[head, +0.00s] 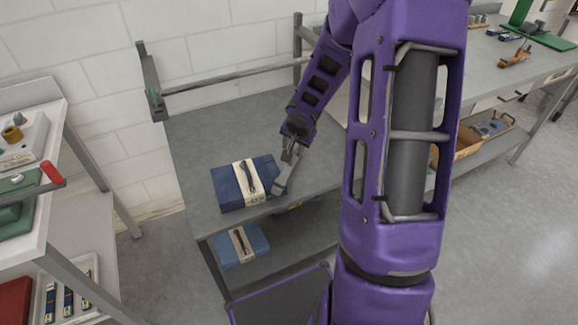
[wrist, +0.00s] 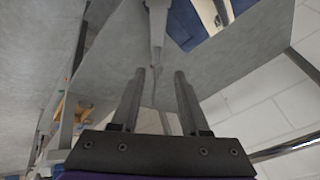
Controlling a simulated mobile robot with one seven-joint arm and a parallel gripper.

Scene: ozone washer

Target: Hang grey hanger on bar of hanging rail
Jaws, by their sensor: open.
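A grey piece that looks like the grey hanger (head: 281,181) lies at the front of the grey table, just right of the blue bundle. In the wrist view the hanger (wrist: 157,20) comes down from the top edge, its narrow end just beyond my fingertips. My gripper (head: 290,155) is over the table at this narrow end. In the wrist view its fingers (wrist: 155,75) stand apart. I cannot tell whether they touch the hanger. The bar (head: 235,75) of the hanging rail runs along the back of the table, between two uprights, and looks empty.
A blue bundle (head: 228,190) with a beige band lies beside the hanger. Another blue bundle (head: 236,252) is on the lower shelf. A white rack (head: 85,185) stands at left, a workbench (head: 545,68) at right. The table's back left is clear.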

